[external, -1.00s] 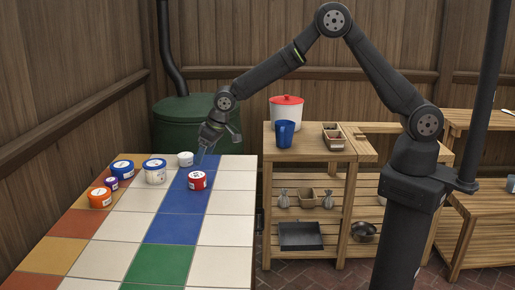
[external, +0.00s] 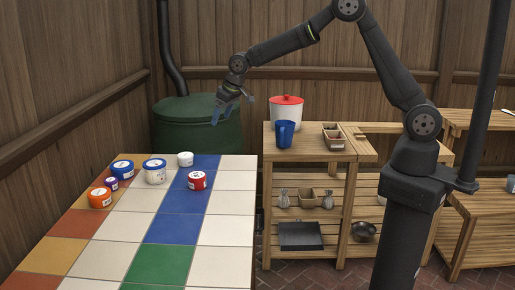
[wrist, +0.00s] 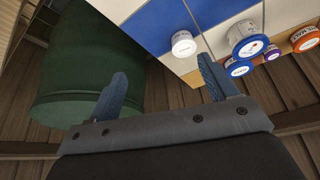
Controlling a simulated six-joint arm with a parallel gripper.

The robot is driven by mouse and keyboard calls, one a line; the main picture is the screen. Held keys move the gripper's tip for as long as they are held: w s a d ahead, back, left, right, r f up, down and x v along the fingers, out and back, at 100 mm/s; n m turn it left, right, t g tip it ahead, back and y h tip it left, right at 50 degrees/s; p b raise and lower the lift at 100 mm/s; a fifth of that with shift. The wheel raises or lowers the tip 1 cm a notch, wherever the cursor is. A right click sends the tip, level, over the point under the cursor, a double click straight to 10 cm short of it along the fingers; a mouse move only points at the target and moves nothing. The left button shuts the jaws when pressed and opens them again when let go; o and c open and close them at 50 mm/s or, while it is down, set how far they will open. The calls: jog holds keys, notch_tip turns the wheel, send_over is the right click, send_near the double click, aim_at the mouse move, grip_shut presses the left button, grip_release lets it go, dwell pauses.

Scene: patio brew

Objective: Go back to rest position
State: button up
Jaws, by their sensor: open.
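My gripper (external: 218,115) is raised above the far edge of the tiled table, in front of the green barrel, with nothing in it. In the wrist view my gripper (wrist: 165,85) shows two blue fingers spread wide apart with empty space between them. My arm reaches from its post at the right up and over to the left.
Several tubs stand on the tiled table (external: 222,230): red (external: 196,181), small white (external: 185,159), white-and-blue (external: 155,172), blue (external: 122,168), purple (external: 112,184) and orange (external: 100,198). A green barrel (external: 185,130) stands behind. A wooden shelf (external: 365,152) holds a blue mug (external: 285,134) and a red-lidded pot (external: 286,112).

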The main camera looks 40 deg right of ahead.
jog(key=w+d+m, duration=0.2)
jog(key=w+d, duration=0.2)
jog(key=d, duration=0.6)
jog(key=w+d+m+h, duration=0.1)
jog(key=w+d, duration=0.4)
jog(key=d, duration=0.5)
jog(key=w+d+m+h, duration=0.1)
jog(key=w+d+m, duration=0.2)
jog(key=d, duration=0.7)
jog(key=shift+w, duration=0.8)
jog(key=shift+r, duration=0.1)
jog(key=s+a+n, duration=0.2)
jog(key=s+a, duration=0.1)
jog(key=a, duration=0.7)
jog(key=s+a+n+y, duration=0.1)
jog(key=s+a, duration=0.3)
jog(key=a, duration=0.6)
jog(key=shift+n, duration=0.4)
